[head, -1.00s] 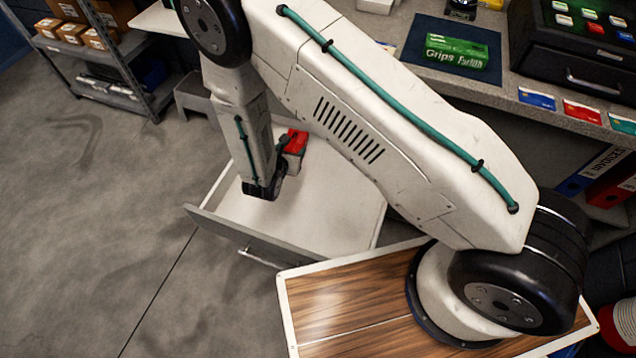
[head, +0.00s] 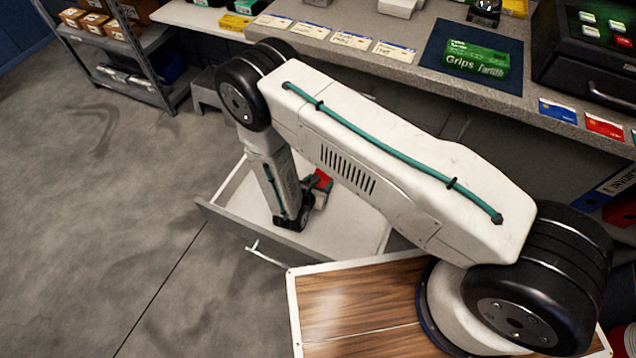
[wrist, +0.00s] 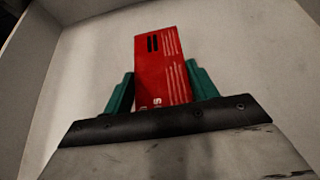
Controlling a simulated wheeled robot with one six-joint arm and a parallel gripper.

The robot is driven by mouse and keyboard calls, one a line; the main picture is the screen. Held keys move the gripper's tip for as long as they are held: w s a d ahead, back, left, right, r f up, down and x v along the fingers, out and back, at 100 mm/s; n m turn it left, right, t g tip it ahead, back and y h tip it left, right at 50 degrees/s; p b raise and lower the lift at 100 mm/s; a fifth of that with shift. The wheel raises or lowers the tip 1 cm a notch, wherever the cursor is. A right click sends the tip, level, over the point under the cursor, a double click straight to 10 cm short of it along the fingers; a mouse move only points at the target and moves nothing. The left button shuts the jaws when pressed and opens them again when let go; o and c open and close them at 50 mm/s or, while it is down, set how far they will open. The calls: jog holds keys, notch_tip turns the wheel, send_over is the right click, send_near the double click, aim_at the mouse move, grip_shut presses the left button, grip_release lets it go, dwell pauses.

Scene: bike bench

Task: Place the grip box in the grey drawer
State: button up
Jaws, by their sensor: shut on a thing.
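My gripper (wrist: 160,88) is shut on a red box (wrist: 163,65) with white lines and dark bars. The teal fingers press on its two sides. The visible print ends in an "s"; the rest is hidden at the gripper. In the head view the red box (head: 320,181) shows partly behind my wrist, inside the open grey drawer (head: 275,238). The white drawer floor (wrist: 85,65) lies beyond the box in the wrist view. I cannot tell whether the box touches the floor. A green box labelled "Grips" (head: 477,58) sits on the bench.
The green box is on a dark blue mat (head: 440,48) on the grey bench. A black case (head: 590,65) stands to its right. Cards (head: 350,40) line the bench edge. A shelf with cartons (head: 95,22) stands at the far left. The floor left of the drawer is clear.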

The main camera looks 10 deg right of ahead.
jog(key=shift+f, duration=0.2)
jog(key=o, duration=1)
jog(key=shift+o, duration=0.2)
jog(key=shift+r, duration=0.15)
jog(key=shift+s+a+r, duration=0.2)
jog(key=v, duration=1.1)
jog(key=shift+s, duration=0.15)
jog(key=shift+r, duration=0.1)
